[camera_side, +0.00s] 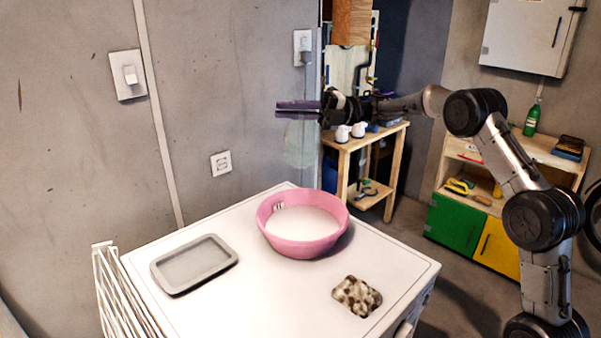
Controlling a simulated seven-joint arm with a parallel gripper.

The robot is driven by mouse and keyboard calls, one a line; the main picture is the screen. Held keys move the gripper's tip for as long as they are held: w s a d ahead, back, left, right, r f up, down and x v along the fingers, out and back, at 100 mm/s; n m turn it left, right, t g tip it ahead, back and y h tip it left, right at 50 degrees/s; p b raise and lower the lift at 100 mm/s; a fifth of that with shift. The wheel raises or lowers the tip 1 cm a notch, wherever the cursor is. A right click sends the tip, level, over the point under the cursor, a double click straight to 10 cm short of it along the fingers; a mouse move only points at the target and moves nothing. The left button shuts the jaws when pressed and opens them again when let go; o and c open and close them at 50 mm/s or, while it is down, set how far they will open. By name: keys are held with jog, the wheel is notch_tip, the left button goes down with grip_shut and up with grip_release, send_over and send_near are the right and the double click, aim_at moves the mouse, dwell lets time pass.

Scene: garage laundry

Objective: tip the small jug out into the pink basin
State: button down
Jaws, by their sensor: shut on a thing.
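The pink basin (303,246) stands upright on the white appliance top, and its inside looks pale. My gripper (298,108), with purple fingers, is high above the basin and is shut on the small jug (300,148). The jug is a faint, see-through greenish shape just below the fingers, in front of the grey wall. It is well above the basin rim and apart from it. Its outline is too faint to tell its exact tilt or what is in it. The fingers hide its upper part.
On the white top (230,295), a grey tray (194,264) lies left of the basin and a brown-and-white patterned block (357,296) lies to the right. A white wire rack (118,295) stands at the left edge. A wooden table (362,146) with white cups stands behind.

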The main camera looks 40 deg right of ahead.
jog(key=shift+r+n+h, duration=0.15)
jog(key=shift+n+h, duration=0.35)
jog(key=shift+n, duration=0.7)
jog(key=shift+r+n+g+h, duration=0.4)
jog(key=shift+n+h, duration=0.1)
jog(key=shift+n, duration=0.6)
jog(key=n, duration=0.1)
jog(key=n+h, duration=0.1)
jog(key=shift+r+n, duration=0.2)
jog(key=shift+n, duration=0.1)
jog(key=shift+n+h, duration=0.4)
